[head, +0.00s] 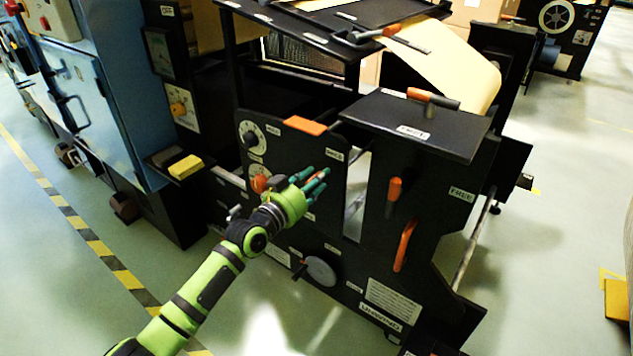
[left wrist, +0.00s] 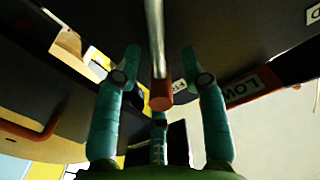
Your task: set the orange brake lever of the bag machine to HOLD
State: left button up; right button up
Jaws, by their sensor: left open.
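My left gripper (head: 318,182) is open in front of the bag machine's black side panel (head: 345,245), its teal fingers spread. In the left wrist view, the gripper (left wrist: 160,75) has a metal rod with an orange-red end (left wrist: 160,96) between its fingers. No finger clearly touches the rod. In the head view the fingers mostly hide this spot, and I cannot read which setting the lever points to. Another orange handle (head: 394,190) stands upright on the panel to the right, and a FREE label (head: 462,194) is further right. My right gripper is not in view.
An orange curved grab handle (head: 404,245) and a round grey knob (head: 320,271) are on the lower panel. A white dial (head: 252,138) is above left. A blue cabinet (head: 125,90) stands at left. The floor at right is mostly clear.

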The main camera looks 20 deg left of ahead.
pick_arm(q)
jog(key=shift+w+d, duration=0.1)
jog(key=shift+w, duration=0.2)
grip_shut()
